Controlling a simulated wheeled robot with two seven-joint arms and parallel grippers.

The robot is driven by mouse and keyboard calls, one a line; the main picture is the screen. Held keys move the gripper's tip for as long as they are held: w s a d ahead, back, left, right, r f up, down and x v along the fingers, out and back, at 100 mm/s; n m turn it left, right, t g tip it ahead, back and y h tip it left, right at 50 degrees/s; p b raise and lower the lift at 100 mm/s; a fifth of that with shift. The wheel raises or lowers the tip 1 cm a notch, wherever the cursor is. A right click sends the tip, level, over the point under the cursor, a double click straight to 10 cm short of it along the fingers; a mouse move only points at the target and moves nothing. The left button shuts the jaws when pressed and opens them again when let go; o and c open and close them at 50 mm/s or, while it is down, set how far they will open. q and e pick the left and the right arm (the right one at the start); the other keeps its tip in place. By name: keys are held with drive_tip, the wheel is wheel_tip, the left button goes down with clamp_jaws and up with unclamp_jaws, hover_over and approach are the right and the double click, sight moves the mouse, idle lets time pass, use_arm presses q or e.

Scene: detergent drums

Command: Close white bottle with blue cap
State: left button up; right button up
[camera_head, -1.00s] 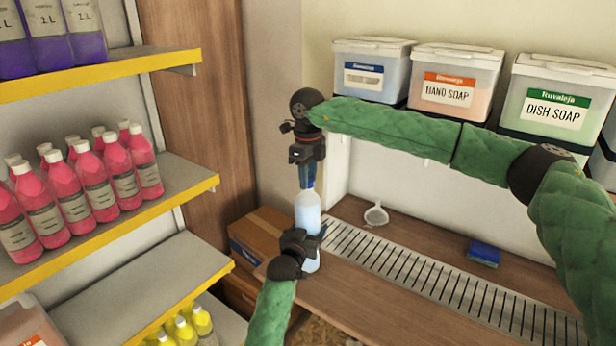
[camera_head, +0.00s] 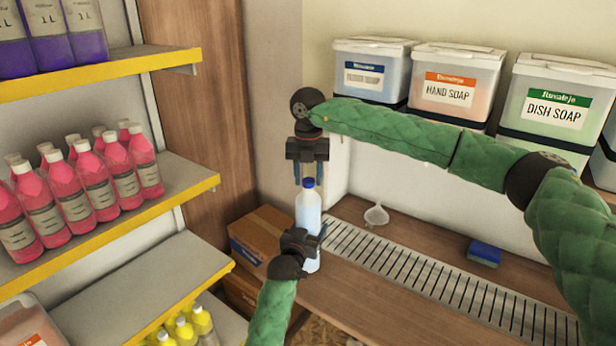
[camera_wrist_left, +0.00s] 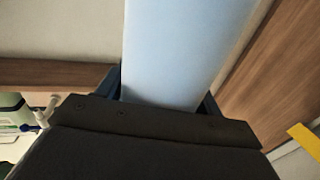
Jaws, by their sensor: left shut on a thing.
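A light bottle with pale blue contents (camera_head: 308,207) stands upright at the left end of the wooden counter (camera_head: 375,285). A blue cap (camera_head: 308,183) sits on its top. My left gripper (camera_head: 312,240) is shut on the bottle's lower body. In the left wrist view the bottle (camera_wrist_left: 182,45) fills the middle between the fingers.
A metal drain grate (camera_head: 430,275) runs along the counter. A white funnel (camera_head: 376,215) and a blue sponge (camera_head: 485,252) lie behind it. Soap drums (camera_head: 455,85) stand on a shelf above. Shelves with pink bottles (camera_head: 65,190) are at left, cardboard boxes (camera_head: 262,232) beside the counter.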

drive_tip(key=shift+o, duration=1)
wheel_tip(320, 180, up, 12)
use_arm(q)
drive_tip(key=o, duration=2)
drive_tip(key=shift+b+v, duration=0.7)
drive_tip(key=shift+v, duration=3.15)
use_arm(e)
drive_tip(key=shift+f, duration=0.7)
